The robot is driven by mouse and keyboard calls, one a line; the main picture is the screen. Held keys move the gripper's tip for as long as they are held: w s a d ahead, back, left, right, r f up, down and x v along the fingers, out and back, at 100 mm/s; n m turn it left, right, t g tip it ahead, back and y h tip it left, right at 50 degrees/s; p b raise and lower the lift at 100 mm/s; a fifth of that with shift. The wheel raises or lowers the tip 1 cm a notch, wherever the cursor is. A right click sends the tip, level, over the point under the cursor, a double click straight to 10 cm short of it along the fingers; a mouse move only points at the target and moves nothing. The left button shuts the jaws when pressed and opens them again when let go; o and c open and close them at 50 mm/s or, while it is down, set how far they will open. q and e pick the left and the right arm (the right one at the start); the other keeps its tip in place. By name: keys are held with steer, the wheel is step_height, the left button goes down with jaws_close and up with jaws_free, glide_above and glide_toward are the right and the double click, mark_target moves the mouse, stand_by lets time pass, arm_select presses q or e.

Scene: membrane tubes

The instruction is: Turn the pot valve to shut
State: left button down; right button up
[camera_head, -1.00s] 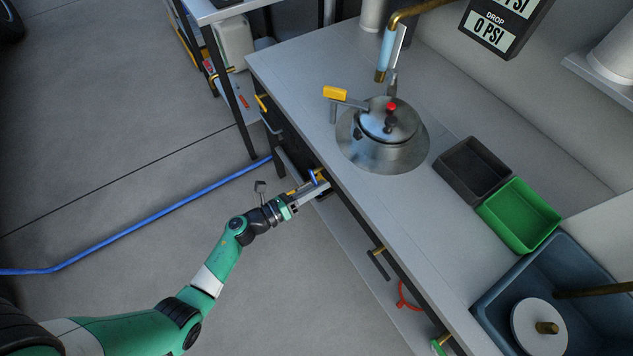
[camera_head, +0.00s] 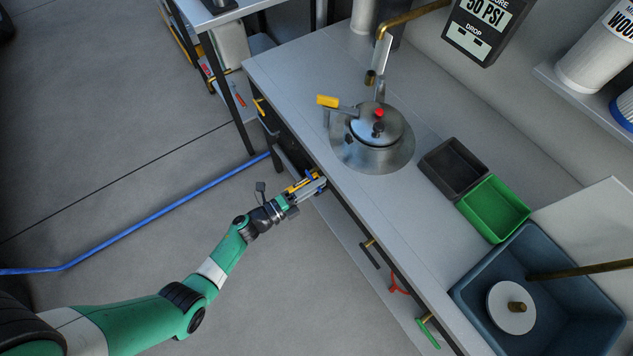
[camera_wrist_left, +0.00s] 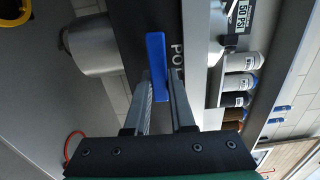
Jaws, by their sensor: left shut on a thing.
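The pot valve shows as a blue handle (camera_wrist_left: 156,55) in the left wrist view, in front of a dark panel (camera_wrist_left: 150,20) with partly hidden lettering that starts "PO". My left gripper (camera_wrist_left: 160,90) is shut on this handle, one finger on each side. In the head view the left gripper (camera_head: 316,184) is at the front edge of the bench, and only a little blue shows there. The metal pot (camera_head: 372,150) sits in the bench top, with a red knob on its lid. My right gripper is in neither view.
A black tray (camera_head: 440,172), a green tray (camera_head: 497,213) and a blue sink (camera_head: 575,320) line the bench to the right. Another valve with a green handle (camera_head: 430,333) is on the bench front. A blue hose (camera_head: 150,220) crosses the floor.

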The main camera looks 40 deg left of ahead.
arm_select(q)
steer(key=shift+r+n, duration=0.15)
steer(key=shift+n, duration=0.15)
